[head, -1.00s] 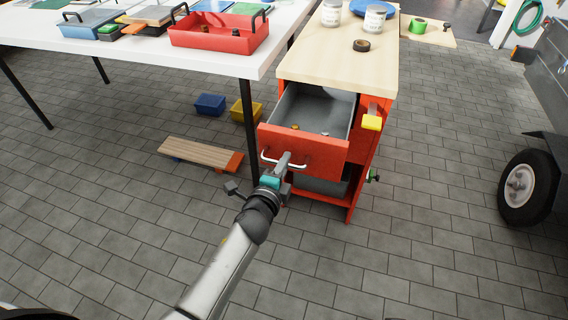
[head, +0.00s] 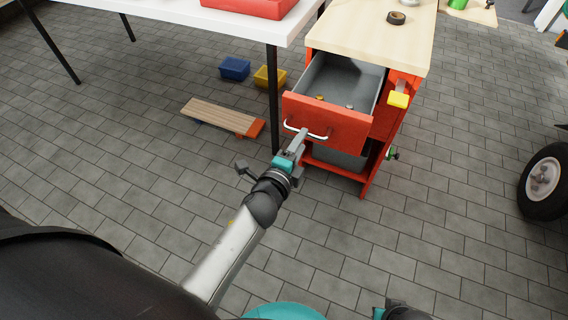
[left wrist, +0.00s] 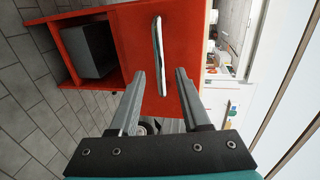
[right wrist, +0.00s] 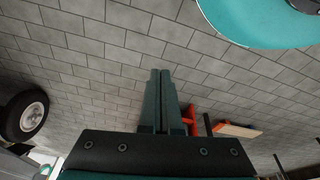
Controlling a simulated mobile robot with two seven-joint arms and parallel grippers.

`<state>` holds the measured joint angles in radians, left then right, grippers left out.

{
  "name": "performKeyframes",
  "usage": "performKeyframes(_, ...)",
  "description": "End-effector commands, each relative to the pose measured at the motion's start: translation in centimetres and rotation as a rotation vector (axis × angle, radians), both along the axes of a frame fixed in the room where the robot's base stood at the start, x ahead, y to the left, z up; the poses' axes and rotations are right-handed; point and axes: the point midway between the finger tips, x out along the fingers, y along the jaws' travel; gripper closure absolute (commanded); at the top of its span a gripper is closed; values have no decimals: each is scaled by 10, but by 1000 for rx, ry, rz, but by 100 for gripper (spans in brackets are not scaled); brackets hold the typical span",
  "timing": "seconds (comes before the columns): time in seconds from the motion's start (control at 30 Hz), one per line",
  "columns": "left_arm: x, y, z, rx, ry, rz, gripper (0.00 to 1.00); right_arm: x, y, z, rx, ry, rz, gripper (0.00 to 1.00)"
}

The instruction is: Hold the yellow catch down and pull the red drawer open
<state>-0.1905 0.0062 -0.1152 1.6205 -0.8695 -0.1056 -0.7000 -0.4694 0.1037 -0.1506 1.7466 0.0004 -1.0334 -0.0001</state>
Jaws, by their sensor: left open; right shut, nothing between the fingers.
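The red drawer (head: 325,122) stands pulled out of the red cabinet, with its grey inside and a few small items showing. Its pale bar handle (head: 306,131) is on the front and shows in the left wrist view (left wrist: 158,55). My left gripper (head: 303,137) is open just in front of the handle; in the left wrist view its fingers (left wrist: 158,80) are spread, with the handle beyond and between them, not gripped. The yellow catch (head: 398,100) is on the cabinet's right side, with nothing touching it. My right gripper (right wrist: 160,72) is shut and empty over the paved floor, away from the cabinet.
A white table (head: 228,22) with a red tray (head: 250,6) stands left of the cabinet. The wooden cabinet top (head: 365,45) holds a dark tape roll (head: 396,18). Blue (head: 235,68) and yellow bins and a plank (head: 215,115) lie on the floor. A wheel (head: 545,180) is at right.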

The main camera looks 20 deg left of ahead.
Motion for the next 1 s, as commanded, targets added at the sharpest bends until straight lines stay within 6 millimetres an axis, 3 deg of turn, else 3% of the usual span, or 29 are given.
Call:
performKeyframes(0.3, -57, 2, 13, 0, 2, 2, 53, -13, -6, -24, -9, 24, 3, 100)
performKeyframes(0.53, -89, 3, 19, -1, 2, 2, 53, -18, -10, -35, -15, 23, 5, 100)
performKeyframes(0.73, -102, 4, 22, -1, 0, 1, 53, -20, -12, -40, -17, 22, 6, 100)
performKeyframes(1.0, -104, 4, 22, 0, 0, 1, 53, -20, -12, -41, -17, 22, 6, 100)
